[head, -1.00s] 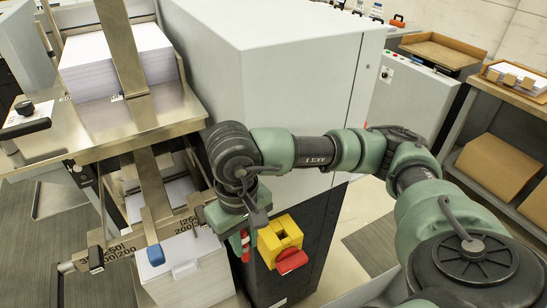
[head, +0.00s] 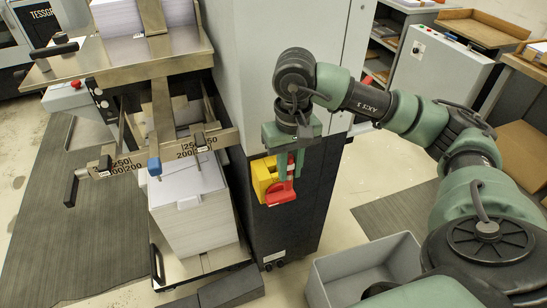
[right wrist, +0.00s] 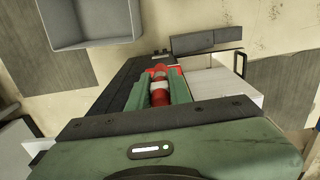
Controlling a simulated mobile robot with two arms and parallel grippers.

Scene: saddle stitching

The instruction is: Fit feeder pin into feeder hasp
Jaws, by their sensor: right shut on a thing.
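My right gripper (head: 290,176) points down in front of the yellow housing (head: 263,178) on the dark cabinet side. The right wrist view shows its green fingers (right wrist: 160,84) shut on a red and pale cylindrical piece, which looks like the feeder pin (right wrist: 158,92). Beyond the fingertips is a red part (right wrist: 175,71), which seems to be the red handle (head: 278,194) on the yellow housing, likely the feeder hasp. The fingers partly cover this red part, and I cannot tell whether the pin touches it or has entered it. My left gripper is not in view.
A paper stack (head: 190,212) stands left of the cabinet, below a metal feeder frame (head: 120,153) with scales and clamps. A grey open bin (head: 326,287) stands on the floor at lower right. Bare floor lies right of the cabinet.

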